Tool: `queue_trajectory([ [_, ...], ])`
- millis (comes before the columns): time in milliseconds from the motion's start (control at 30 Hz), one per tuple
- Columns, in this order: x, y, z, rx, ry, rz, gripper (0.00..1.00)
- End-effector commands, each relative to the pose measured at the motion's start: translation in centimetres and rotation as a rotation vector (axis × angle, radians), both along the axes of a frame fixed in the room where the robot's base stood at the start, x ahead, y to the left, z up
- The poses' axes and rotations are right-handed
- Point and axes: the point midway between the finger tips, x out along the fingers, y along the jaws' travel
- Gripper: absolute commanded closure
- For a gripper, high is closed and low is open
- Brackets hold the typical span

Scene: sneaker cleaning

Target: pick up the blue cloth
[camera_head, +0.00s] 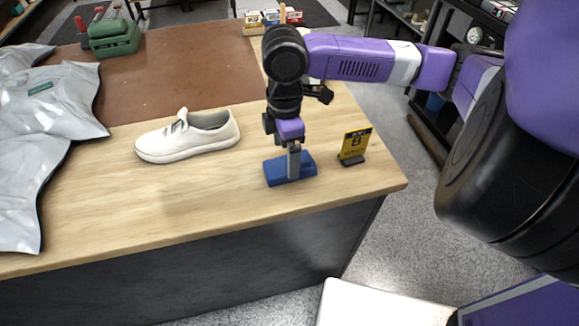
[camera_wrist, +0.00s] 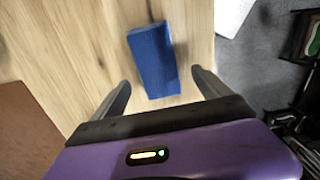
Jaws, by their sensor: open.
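The blue cloth (camera_head: 279,172) lies as a folded block on the wooden table, near the right end. My gripper (camera_head: 292,166) points straight down over it in the head view, and a finger hides part of the cloth. In the wrist view the cloth (camera_wrist: 154,60) lies ahead of my gripper (camera_wrist: 163,85), with its lower end between the two spread fingers. The fingers are open, and I see nothing held between them. Whether a finger touches the cloth I cannot tell.
A white sneaker (camera_head: 188,136) stands left of the cloth. A yellow number sign (camera_head: 354,147) stands close on its right, near the table (camera_head: 230,225) edge. Silver bags (camera_head: 50,115) lie at the far left. A green tool (camera_head: 113,37) and small boxes (camera_head: 272,18) are at the back.

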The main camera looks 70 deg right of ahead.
Motion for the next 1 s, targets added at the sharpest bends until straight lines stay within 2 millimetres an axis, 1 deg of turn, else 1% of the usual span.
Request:
queue_trajectory([
  [333,-0.1,-0.4,-4.4,0.001,-0.001,-0.001,0.13],
  [467,0.0,-0.4,-5.1,0.001,-0.003,-0.001,0.13],
  [667,0.0,-0.4,-5.1,0.0,-0.004,-0.001,0.13],
  [700,0.0,-0.4,-5.1,0.0,-0.004,-0.001,0.21],
  [767,0.0,-0.4,-5.1,0.0,-0.004,-0.001,0.32],
  [800,0.0,-0.4,-5.1,0.0,-0.004,-0.001,0.4],
  [1000,0.0,-0.4,-5.1,-0.001,-0.003,-0.001,0.78],
])
